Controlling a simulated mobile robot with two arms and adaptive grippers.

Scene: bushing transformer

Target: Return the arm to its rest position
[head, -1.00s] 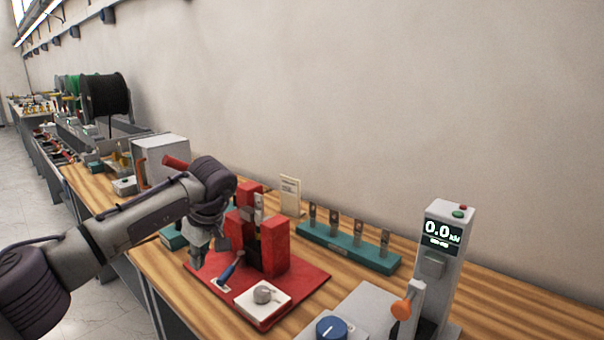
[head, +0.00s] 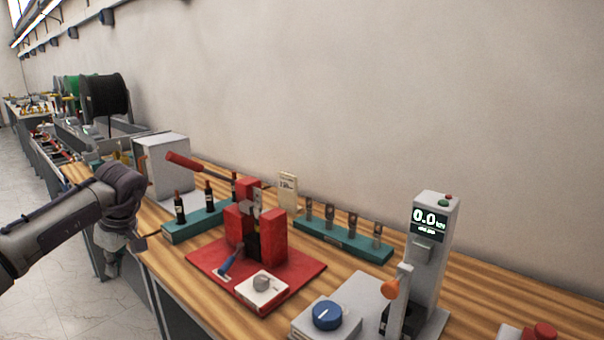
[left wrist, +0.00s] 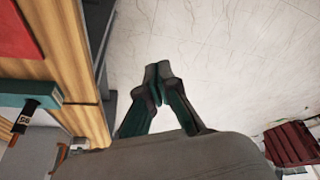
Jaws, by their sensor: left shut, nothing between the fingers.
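My left arm comes in from the left in the head view. Its gripper (head: 112,262) hangs beyond the bench's front edge, over the floor, left of the red fixture. In the left wrist view the gripper (left wrist: 157,85) has its fingertips together with nothing between them, above the pale floor. The red fixture (head: 272,243) stands on its red base plate (head: 305,268) on the wooden bench, clear of the gripper. My right gripper is in neither view.
A teal rack (head: 215,222) with dark bushings and another teal rack (head: 345,243) with metal pieces stand on the bench (head: 480,285). A grey meter post (head: 432,265) reads 0.0. A grey box (head: 165,165) stands at the left. Open floor (left wrist: 220,50) lies below the gripper.

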